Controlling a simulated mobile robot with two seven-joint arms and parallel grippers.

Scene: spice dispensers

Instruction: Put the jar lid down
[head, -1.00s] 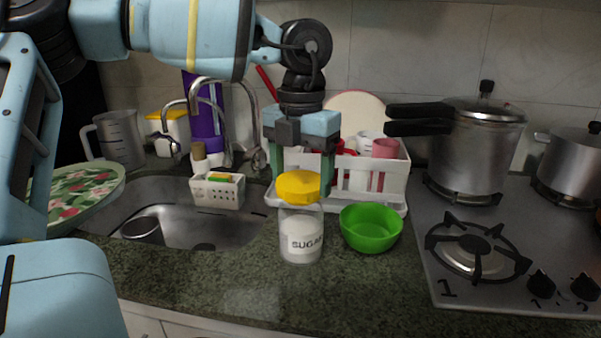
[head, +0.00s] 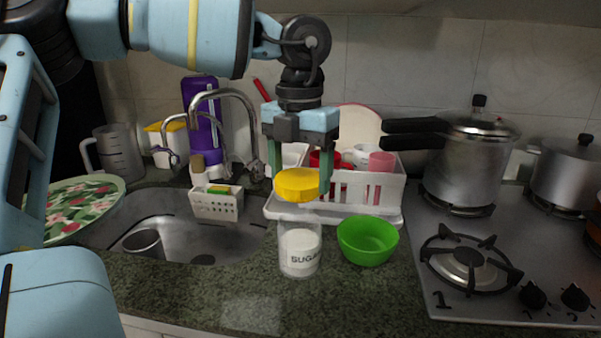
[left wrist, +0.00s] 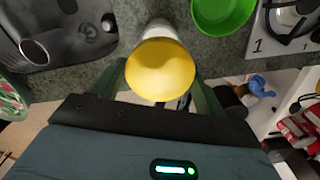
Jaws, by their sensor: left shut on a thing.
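The yellow jar lid (head: 298,184) is between the green fingers of my left gripper (head: 302,180), which is shut on it. It is tilted a little and held above the sugar jar. The clear sugar jar (head: 300,250) stands upright on the counter with its top uncovered and white contents inside. In the left wrist view the lid (left wrist: 160,70) sits between the fingertips (left wrist: 160,78) and covers most of the jar (left wrist: 158,28). My right gripper is in neither view.
A green bowl (head: 368,241) stands right of the jar, close to it. A white dish rack (head: 385,193) is behind. The sink (head: 185,235) lies left, the stove (head: 450,300) right. The dark counter (head: 250,305) in front of the jar is clear.

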